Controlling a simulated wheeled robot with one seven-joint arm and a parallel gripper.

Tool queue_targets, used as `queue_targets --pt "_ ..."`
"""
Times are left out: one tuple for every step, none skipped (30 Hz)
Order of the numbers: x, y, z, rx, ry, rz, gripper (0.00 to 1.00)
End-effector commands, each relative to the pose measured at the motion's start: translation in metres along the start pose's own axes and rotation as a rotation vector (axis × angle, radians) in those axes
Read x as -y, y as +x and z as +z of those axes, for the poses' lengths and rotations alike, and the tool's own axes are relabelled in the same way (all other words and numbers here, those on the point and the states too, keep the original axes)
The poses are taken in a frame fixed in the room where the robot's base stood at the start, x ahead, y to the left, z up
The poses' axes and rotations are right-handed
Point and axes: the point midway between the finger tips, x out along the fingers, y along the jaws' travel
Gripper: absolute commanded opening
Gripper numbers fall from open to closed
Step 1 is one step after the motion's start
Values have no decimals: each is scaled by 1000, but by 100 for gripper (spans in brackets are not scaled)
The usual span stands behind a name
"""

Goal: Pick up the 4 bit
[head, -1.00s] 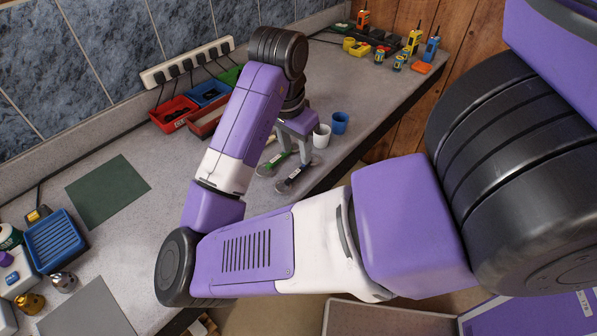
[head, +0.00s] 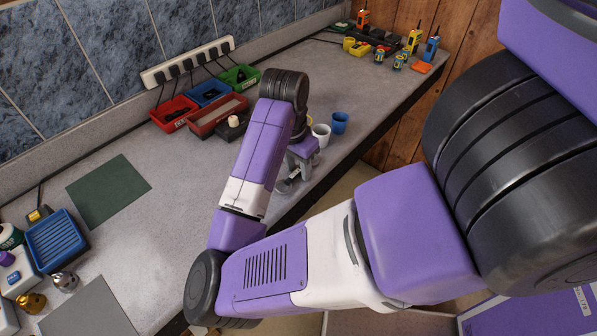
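My gripper (head: 297,172) points down at the front edge of the bench, in front of the white cup. My own forearm and wrist hide part of it, and I cannot make out the gap between its fingers. A small grey rounded metal piece (head: 284,187) shows just below and left of the gripper, partly covered by it. I cannot read any marking on it, so I cannot tell whether it is the 4 bit. Whether the fingers touch anything is unclear.
A white cup (head: 321,135) and a blue cup (head: 340,123) stand close behind the gripper. Red (head: 173,113), blue (head: 208,93) and green (head: 239,77) bins line the wall under a power strip (head: 188,62). A green mat (head: 108,191) lies left on open bench.

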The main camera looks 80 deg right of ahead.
Motion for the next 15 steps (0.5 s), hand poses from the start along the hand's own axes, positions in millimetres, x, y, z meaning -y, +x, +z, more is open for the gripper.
queue_targets --pt "0 0 0 0 0 0 25" --pt "0 0 0 0 0 0 19" --pt "0 0 0 0 0 0 11" --pt "0 0 0 0 0 0 5" --pt "0 0 0 0 0 0 0" --pt "0 0 0 0 0 0 0" --pt "0 0 0 0 0 0 0" --pt "0 0 0 0 0 0 0" --pt "0 0 0 0 0 0 0" --pt "0 -1 0 -1 0 -1 0" --pt "0 -1 0 -1 0 -1 0" --pt "0 -1 0 -1 0 -1 0" --pt "0 -1 0 -1 0 -1 0" --pt "0 -1 0 -1 0 -1 0" --pt "0 -1 0 -1 0 -1 0"
